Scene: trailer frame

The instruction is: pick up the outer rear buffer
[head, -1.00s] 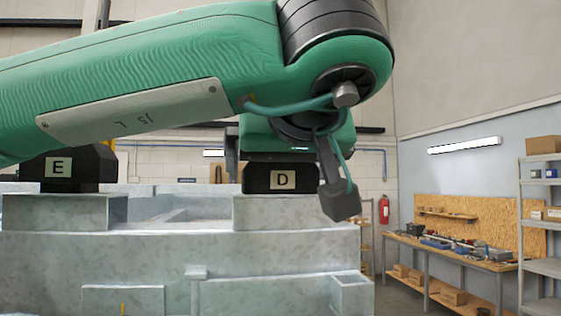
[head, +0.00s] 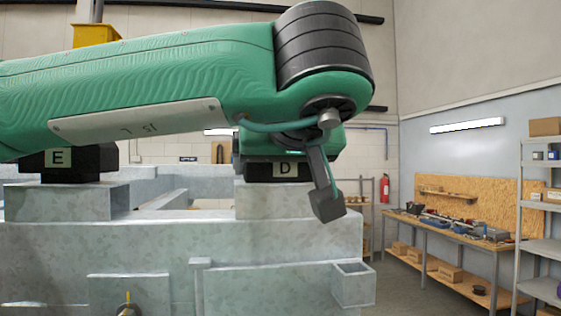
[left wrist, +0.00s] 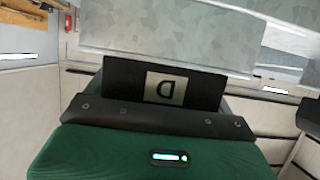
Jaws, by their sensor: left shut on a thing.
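A black block labelled D (head: 287,172) sits on a grey metal post at the right end of the trailer frame (head: 130,245). My left gripper (head: 280,157) is over it and shut on it from above. The block shows no clear gap above the post in the head view. In the left wrist view the block (left wrist: 122,84) lies against the dark gripper body, its label upside down; the fingertips are hard to make out. A second black block labelled E (head: 92,165) sits on another post at the left, partly covered by my left arm. My right gripper is out of view.
A workbench with tools (head: 455,228) and a shelf rack (head: 530,215) stand at the right. A red fire extinguisher (head: 384,188) hangs at the back wall. A yellow object (head: 95,34) is at the upper left. Floor shows between frame and bench.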

